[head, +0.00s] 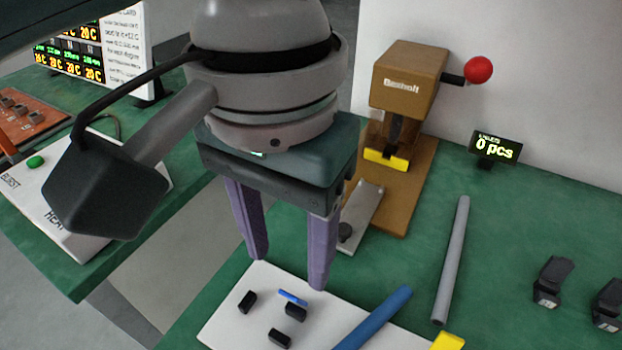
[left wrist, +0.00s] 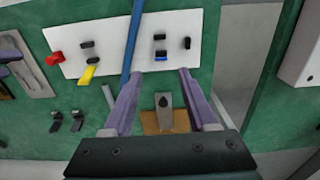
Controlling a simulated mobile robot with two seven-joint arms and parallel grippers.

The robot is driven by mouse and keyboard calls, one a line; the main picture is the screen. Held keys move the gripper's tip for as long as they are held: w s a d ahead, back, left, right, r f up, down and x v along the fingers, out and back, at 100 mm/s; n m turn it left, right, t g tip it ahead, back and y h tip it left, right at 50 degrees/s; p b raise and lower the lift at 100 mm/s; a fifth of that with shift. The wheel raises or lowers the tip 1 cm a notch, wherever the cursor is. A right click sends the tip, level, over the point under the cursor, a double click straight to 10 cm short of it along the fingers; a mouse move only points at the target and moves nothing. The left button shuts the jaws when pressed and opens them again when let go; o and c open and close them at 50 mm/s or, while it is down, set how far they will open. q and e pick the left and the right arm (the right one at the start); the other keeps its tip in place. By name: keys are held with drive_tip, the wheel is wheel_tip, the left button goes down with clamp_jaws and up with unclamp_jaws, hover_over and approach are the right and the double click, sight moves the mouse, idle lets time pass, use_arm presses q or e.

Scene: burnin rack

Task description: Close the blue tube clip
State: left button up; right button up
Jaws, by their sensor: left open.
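The blue clip (head: 292,298) is a small bright blue piece beside a black block on a white board (head: 235,325). It also shows in the left wrist view (left wrist: 161,56), close to a black block. Whether its lever is up or down is too small to tell. A blue tube (head: 374,318) crosses the board to its right in the head view. My left gripper (head: 288,273) points down with its purple fingers apart and empty, near the board's back edge, just behind the blue clip. In the left wrist view its fingers (left wrist: 160,73) frame the board side with the clip. My right gripper is not in view.
More black blocks (head: 279,338) sit on the board. A yellow clip (head: 448,341) and a red clip (left wrist: 55,58) lie along it. A grey tube (head: 451,260), a brown press (head: 405,85) and black clips (head: 553,280) stand on the green table. A display (head: 495,146) stands behind.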

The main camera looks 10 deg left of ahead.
sight(290, 296)
use_arm(q)
wheel_tip(290, 296, down, 9)
drive_tip(key=shift+w+a+b, duration=0.1)
drive_tip(key=shift+b, duration=0.95)
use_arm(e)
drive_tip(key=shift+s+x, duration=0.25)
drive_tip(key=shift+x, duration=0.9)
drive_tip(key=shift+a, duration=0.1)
use_arm(q)
clamp_jaws()
